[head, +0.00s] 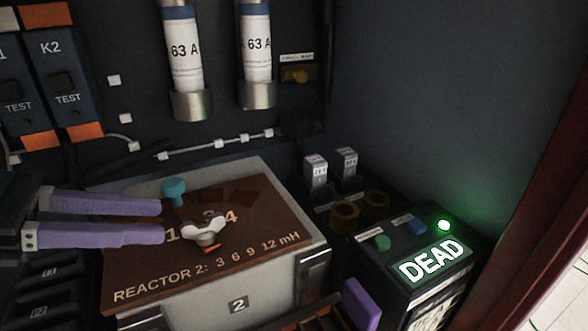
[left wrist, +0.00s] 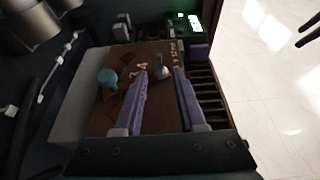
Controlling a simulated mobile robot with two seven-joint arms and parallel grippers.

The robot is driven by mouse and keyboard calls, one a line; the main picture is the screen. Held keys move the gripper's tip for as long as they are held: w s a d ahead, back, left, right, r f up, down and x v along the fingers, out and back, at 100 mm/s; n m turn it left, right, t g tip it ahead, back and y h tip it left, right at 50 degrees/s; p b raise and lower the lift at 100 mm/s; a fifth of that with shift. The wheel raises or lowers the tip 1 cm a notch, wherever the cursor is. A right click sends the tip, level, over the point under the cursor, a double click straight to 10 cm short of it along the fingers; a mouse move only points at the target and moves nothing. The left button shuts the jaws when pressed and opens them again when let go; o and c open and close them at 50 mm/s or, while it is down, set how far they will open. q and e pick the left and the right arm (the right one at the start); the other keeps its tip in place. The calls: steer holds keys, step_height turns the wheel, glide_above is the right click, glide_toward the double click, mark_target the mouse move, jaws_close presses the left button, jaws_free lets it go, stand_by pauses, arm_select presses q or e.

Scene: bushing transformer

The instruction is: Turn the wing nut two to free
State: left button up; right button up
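The silver wing nut (head: 205,234) sits on the brown terminal board (head: 150,283) marked "REACTOR 2: 3 6 9 12 mH". The wing nut also shows in the left wrist view (left wrist: 159,71). My left gripper (head: 163,220) is open and empty, its two purple fingers reaching in from the left, with the tips just short of the wing nut. In the left wrist view the nut appears between and slightly beyond the fingertips (left wrist: 161,71).
A teal knob (head: 173,188) stands on the board close behind my left fingers. Right of the board is a dark box with a lit "DEAD" sign (head: 433,262) and a green lamp (head: 444,225). Two 63 A fuses (head: 184,50) hang on the back panel.

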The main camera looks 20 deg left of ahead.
mark_target(200, 219)
arm_select(q)
steer(key=x, duration=0.7)
steer(key=shift+c, duration=0.3)
jaws_close()
steer(key=shift+r, duration=0.1)
